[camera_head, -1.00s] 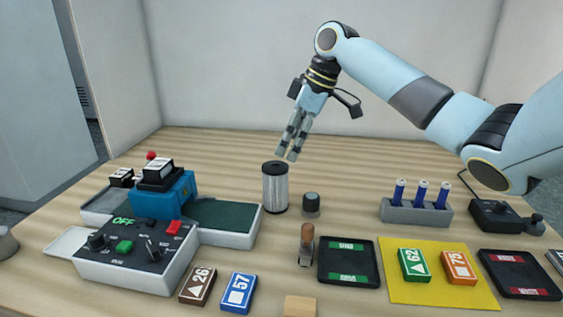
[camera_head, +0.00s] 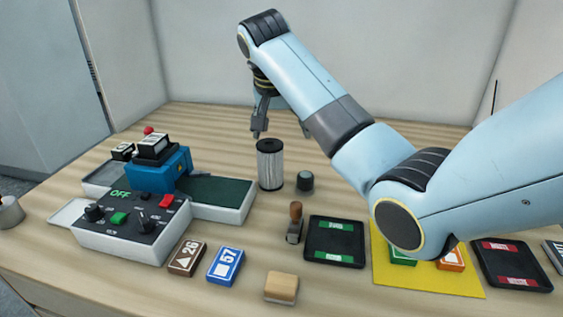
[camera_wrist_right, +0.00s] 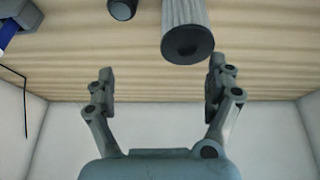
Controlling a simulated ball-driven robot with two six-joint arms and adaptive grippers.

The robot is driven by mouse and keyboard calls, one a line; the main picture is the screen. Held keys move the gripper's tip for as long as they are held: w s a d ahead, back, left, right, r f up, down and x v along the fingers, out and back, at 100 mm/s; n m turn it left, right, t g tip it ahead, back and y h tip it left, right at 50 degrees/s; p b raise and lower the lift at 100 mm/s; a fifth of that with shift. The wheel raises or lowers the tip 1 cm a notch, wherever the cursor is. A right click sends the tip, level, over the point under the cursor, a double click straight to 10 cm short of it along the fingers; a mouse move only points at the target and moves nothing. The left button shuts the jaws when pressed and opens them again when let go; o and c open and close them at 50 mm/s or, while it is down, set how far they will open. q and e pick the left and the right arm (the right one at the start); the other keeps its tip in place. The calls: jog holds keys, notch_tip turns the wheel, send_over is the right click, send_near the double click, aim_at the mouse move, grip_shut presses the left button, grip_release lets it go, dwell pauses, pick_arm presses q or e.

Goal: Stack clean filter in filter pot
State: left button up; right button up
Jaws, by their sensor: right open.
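The filter (camera_head: 270,168) is a pale pleated cylinder with a dark top. It stands upright on the wooden table, right of the green-floored tray. My right gripper (camera_head: 281,133) is open and empty, pointing down just behind and above the filter. In the right wrist view the open fingers (camera_wrist_right: 160,77) are spread, and the dark end of the filter (camera_wrist_right: 187,42) shows beyond them, nearer the right finger. A grey round vessel (camera_head: 10,213) is cut off at the left edge; I cannot tell whether it is the filter pot. My left gripper is out of view.
A small dark-topped knob (camera_head: 305,181) stands close right of the filter. The control machine (camera_head: 125,225) and blue block (camera_head: 160,172) are to the left. A wooden-handled stamp (camera_head: 295,222) and a black tray (camera_head: 335,241) lie in front. My right arm covers part of the yellow mat (camera_head: 430,278).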

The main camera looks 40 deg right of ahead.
aim_at(273, 145)
jog(key=shift+w+a, duration=0.25)
jog(key=shift+a, duration=0.8)
jog(key=shift+w+a+f+y, duration=0.2)
jog(key=shift+f+y, duration=0.05)
jog(key=shift+y, duration=0.05)
jog(key=x, duration=0.4)
jog(key=shift+w+d+f, duration=0.15)
jog(key=shift+w+f, duration=0.05)
jog(key=shift+f, duration=0.1)
jog(key=x, duration=0.5)
jog(key=shift+w+a+f, duration=0.2)
jog(key=shift+w+a, duration=0.05)
jog(key=shift+w, duration=0.1)
jog(key=shift+s, duration=0.1)
jog(key=c, duration=1.3)
jog(key=shift+r, duration=0.1)
